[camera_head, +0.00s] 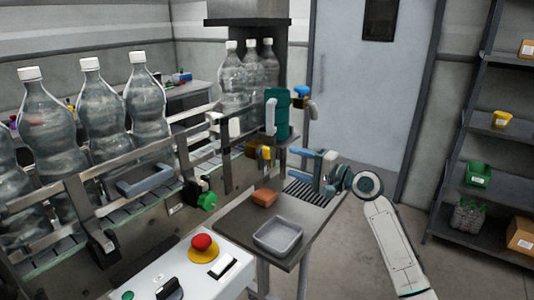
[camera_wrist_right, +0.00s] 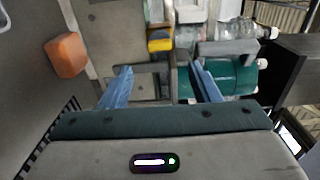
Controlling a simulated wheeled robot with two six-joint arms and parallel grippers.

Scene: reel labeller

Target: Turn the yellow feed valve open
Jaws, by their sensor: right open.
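The yellow valve handle (camera_head: 264,152) sits on the side of the conveyor machine, just below the rail and left of the teal cylinder. It also shows in the right wrist view (camera_wrist_right: 160,40), beyond the fingertips and roughly between them. My right gripper (camera_head: 310,165) is to the right of it, fingers pointing left toward the machine. The two blue fingers (camera_wrist_right: 163,82) are spread apart with nothing held between them. The gripper is apart from the yellow handle. My left gripper is not in view.
A teal cylinder (camera_head: 281,115) with a grey handle stands beside the yellow part. A side table (camera_head: 233,222) holds an orange block (camera_head: 264,197) and a grey tray (camera_head: 278,237). A green knob (camera_head: 207,201) and a red button (camera_head: 202,243) are at left. Bottles line the conveyor.

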